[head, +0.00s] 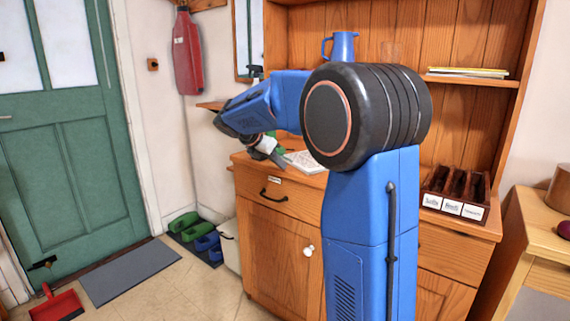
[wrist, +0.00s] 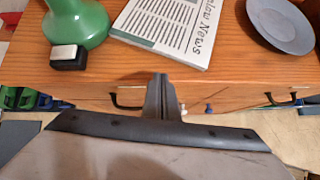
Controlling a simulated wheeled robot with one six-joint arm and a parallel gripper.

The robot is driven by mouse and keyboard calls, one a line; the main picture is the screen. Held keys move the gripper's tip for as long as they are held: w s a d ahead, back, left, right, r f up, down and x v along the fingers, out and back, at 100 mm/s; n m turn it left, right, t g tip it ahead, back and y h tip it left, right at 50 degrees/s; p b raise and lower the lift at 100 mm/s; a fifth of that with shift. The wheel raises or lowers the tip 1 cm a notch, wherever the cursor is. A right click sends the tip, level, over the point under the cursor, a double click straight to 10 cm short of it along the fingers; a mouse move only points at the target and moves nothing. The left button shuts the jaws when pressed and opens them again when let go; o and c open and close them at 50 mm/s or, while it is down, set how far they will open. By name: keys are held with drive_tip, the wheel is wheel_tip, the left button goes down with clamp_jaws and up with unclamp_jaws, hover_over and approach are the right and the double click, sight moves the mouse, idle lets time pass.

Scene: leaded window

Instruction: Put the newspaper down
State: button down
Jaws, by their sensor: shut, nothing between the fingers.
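The newspaper (wrist: 172,28), white with dark print and the word "News", lies flat on the wooden dresser top in the wrist view, beside a green object. In the head view the newspaper (head: 305,160) shows partly, behind my arm. My gripper (wrist: 162,84) is shut and empty, in front of the dresser's front edge and apart from the newspaper. In the head view my gripper (head: 277,158) is by the left end of the dresser top.
A green round-based object (wrist: 72,22), a small black and silver block (wrist: 68,57) and a grey plate (wrist: 280,22) stand near the newspaper. A labelled dark rack (head: 455,190) stands at the dresser's right. Green and blue shoes (head: 200,236) lie on the floor left.

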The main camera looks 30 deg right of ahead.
drive_tip(key=v, duration=0.9)
drive_tip(key=shift+r, duration=0.1)
